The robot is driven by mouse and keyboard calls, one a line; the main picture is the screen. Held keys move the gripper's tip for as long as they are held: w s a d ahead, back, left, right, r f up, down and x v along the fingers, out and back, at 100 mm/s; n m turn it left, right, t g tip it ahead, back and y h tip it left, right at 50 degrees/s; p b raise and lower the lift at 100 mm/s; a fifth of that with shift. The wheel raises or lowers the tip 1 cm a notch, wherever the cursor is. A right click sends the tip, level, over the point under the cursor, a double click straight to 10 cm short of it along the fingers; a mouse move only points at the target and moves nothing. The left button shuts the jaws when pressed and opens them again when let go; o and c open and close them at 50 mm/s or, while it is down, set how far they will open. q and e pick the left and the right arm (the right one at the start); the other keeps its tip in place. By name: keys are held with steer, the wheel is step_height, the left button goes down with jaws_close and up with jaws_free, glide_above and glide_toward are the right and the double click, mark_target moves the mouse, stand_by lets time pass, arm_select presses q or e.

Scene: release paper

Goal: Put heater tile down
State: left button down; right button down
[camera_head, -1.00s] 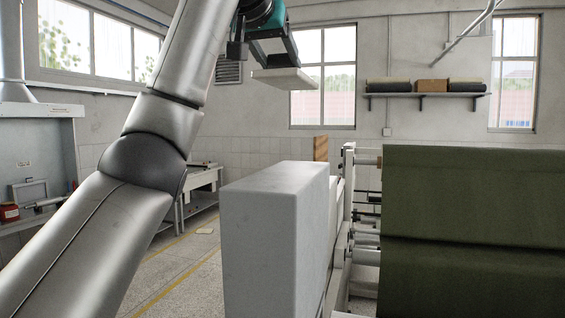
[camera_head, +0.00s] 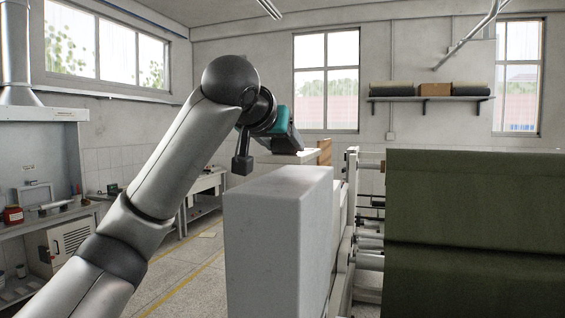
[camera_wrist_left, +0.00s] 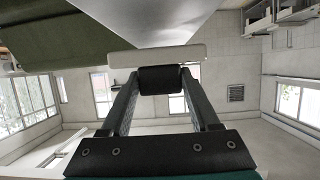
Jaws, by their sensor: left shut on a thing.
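My left gripper (camera_head: 292,143) is shut on the heater tile, a thin pale slab (camera_head: 308,154). In the head view the tile shows just above the top of a big white cabinet-like block (camera_head: 278,250), which hides part of it. I cannot tell whether the tile touches anything. In the left wrist view the tile (camera_wrist_left: 157,58) is a pale bar across the fingertips (camera_wrist_left: 160,80), close to a large pale surface. My right gripper is not in view.
A roll of dark green material (camera_head: 475,230) sits in a machine frame (camera_head: 350,200) at the right. A wooden piece (camera_head: 324,152) stands behind the block. A bench (camera_head: 205,190) is at the back left, with open floor (camera_head: 190,270) in front.

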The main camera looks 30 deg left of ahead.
mark_target(278, 156)
arm_select(q)
step_height(278, 156, down, 3)
steer(key=shift+f, duration=0.2)
steer(key=shift+f, duration=0.1)
steer(key=shift+c, duration=0.6)
jaws_free()
steer(key=shift+f, duration=0.1)
steer(key=shift+r, duration=0.2)
steer(key=b+v, duration=0.1)
steer(key=v, duration=0.9)
steer(key=shift+s+d+b, duration=0.15)
steer(key=shift+s+b, duration=0.15)
steer(key=shift+b, duration=0.1)
steer(key=shift+s+d+r, duration=0.15)
steer(key=shift+s+r, duration=0.05)
steer(key=shift+s, duration=0.45)
